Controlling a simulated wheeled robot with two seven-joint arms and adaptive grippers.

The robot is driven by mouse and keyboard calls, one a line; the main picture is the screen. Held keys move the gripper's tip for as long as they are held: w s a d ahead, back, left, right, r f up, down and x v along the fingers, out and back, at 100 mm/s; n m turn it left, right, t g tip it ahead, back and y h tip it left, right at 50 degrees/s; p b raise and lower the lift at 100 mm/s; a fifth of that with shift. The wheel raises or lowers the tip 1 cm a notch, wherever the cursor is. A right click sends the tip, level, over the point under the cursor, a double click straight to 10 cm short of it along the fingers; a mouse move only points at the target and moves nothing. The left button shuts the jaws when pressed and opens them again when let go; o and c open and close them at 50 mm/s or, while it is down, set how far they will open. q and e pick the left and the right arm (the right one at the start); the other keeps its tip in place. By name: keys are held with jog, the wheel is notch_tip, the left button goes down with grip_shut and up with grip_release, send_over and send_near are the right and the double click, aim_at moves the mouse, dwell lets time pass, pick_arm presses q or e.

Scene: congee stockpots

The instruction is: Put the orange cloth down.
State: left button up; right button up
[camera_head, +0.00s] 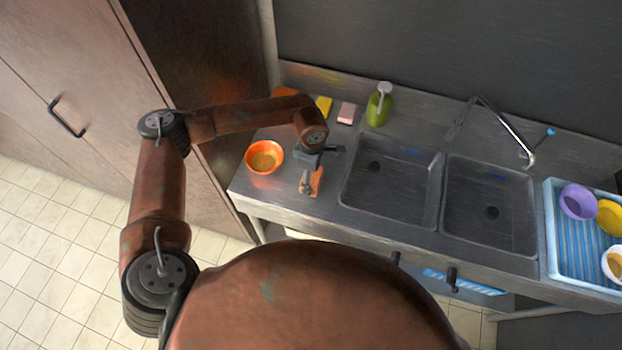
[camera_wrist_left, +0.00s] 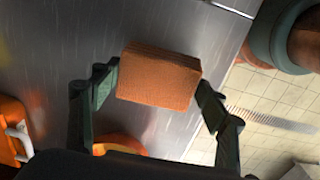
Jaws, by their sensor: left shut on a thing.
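The orange cloth (camera_wrist_left: 158,76) looks like a thick folded block in the left wrist view. My left gripper (camera_head: 308,187) is shut on it, with one dark finger at each end. In the head view the cloth (camera_head: 317,180) shows partly behind the gripper, over the counter left of the sinks. I cannot tell whether it touches the counter. My right gripper is not in view.
An orange bowl (camera_head: 257,167) stands left of the gripper. Yellow (camera_head: 323,106) and pink (camera_head: 347,112) sponges and a green bottle (camera_head: 378,110) stand behind. Two sink basins (camera_head: 391,182) lie right, then a blue rack (camera_head: 566,250) with bowls. The counter's front edge is close.

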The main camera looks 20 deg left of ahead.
pick_arm(q)
notch_tip(320, 180, down, 2)
jog(key=shift+f, duration=0.2)
jog(key=shift+c, duration=0.5)
jog(key=o, duration=1.1)
jog(key=shift+r, duration=0.1)
notch_tip(320, 180, up, 6)
jog(key=shift+s+d+r+b, duration=0.1)
jog(key=shift+r+b, duration=0.05)
jog(key=shift+b, duration=0.5)
jog(key=shift+r, duration=0.55)
